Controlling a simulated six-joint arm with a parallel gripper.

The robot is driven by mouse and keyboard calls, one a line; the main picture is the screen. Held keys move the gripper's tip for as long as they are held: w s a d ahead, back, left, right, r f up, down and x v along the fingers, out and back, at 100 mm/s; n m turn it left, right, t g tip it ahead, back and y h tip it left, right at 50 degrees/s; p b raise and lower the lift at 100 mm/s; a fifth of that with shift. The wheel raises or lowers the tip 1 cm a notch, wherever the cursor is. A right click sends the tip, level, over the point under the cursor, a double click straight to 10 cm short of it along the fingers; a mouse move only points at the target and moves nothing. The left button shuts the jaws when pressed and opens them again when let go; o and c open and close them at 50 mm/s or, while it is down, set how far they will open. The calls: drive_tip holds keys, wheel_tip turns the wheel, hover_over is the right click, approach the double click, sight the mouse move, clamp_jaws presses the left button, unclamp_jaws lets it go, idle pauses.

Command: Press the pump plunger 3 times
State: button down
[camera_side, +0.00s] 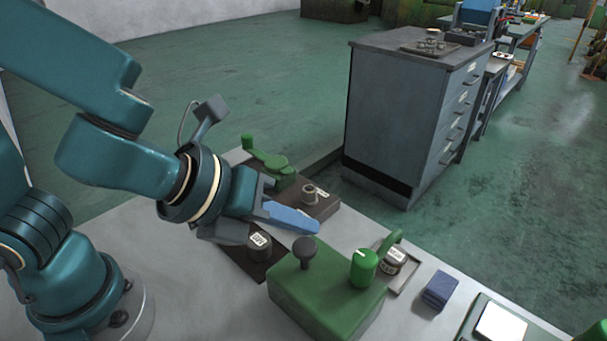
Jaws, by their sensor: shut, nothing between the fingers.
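A green box-shaped unit (325,300) sits on the light grey bench. A dark round-headed knob on a short stem (307,250), which looks like the pump plunger, stands upright on its top at the left. A green cylinder with a white mark (363,268) stands on the same top to the right. My gripper (314,227) is shut and empty, its blue fingers pointing right and slightly down. In the picture its tips lie just above the knob, apart from it; the exact depth between them is hard to tell.
A dark labelled weight-like piece (259,247) sits on a dark plate under my gripper. A green crank device (268,158) is behind. A labelled jar (391,262) on a tray and a blue block (440,290) lie to the right. A grey cabinet (400,120) stands beyond the bench.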

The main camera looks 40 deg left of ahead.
sight(298, 251)
drive_tip(key=shift+r, duration=2.1)
idle(0.9)
wheel_tip(298, 251, up, 4)
drive_tip(key=shift+f, duration=0.1)
idle(0.4)
drive_tip(key=shift+f, duration=4.45)
drive_tip(key=shift+f, duration=0.1)
drive_tip(key=shift+f, duration=0.3)
